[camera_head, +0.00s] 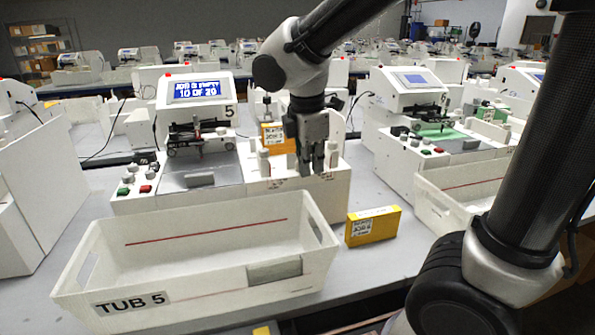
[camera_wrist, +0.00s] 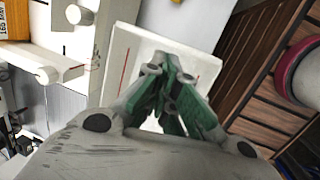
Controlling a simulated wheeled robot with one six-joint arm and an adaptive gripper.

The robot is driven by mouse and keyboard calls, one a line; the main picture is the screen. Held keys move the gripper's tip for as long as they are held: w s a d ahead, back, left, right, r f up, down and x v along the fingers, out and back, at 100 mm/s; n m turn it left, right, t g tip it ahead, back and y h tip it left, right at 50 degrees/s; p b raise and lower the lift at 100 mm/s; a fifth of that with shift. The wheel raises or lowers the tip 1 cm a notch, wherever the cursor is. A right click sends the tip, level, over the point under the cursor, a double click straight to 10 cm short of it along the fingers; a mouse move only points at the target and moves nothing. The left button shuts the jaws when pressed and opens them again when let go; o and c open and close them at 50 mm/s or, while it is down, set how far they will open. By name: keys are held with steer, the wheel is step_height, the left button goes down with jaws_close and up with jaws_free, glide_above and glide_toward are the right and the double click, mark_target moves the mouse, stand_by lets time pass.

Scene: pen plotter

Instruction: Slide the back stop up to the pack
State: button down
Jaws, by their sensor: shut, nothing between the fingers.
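The orange pack (camera_head: 273,137), with a white label, stands in the white feed section on the right of plotter 5. It also shows at the upper left corner of the wrist view (camera_wrist: 14,22). White round-ended pegs (camera_wrist: 47,75) stick out near the pack in the wrist view. I cannot tell for certain which part is the back stop; my gripper hides part of the feed section. My gripper (camera_head: 318,170) is shut and empty, pointing down just right of the pack, apart from it. Its green-padded fingers (camera_wrist: 168,100) meet in the wrist view.
A white tub marked TUB 5 (camera_head: 90,262) stands in front of the plotter. A yellow box (camera_head: 372,226) lies on the table right of it. The plotter's lit screen (camera_head: 195,91) stands at the left. Another plotter (camera_head: 412,100) stands at the right.

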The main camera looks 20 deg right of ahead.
steer(key=w+a+r+n+t, duration=0.2)
steer(key=w+a+n, duration=0.15)
steer(key=n, duration=0.65)
steer(key=w+d+f+n, duration=0.2)
steer(key=w+d+f, duration=0.2)
steer(key=w+f, duration=0.4)
steer(key=shift+f, duration=0.4)
steer(key=shift+d, duration=0.1)
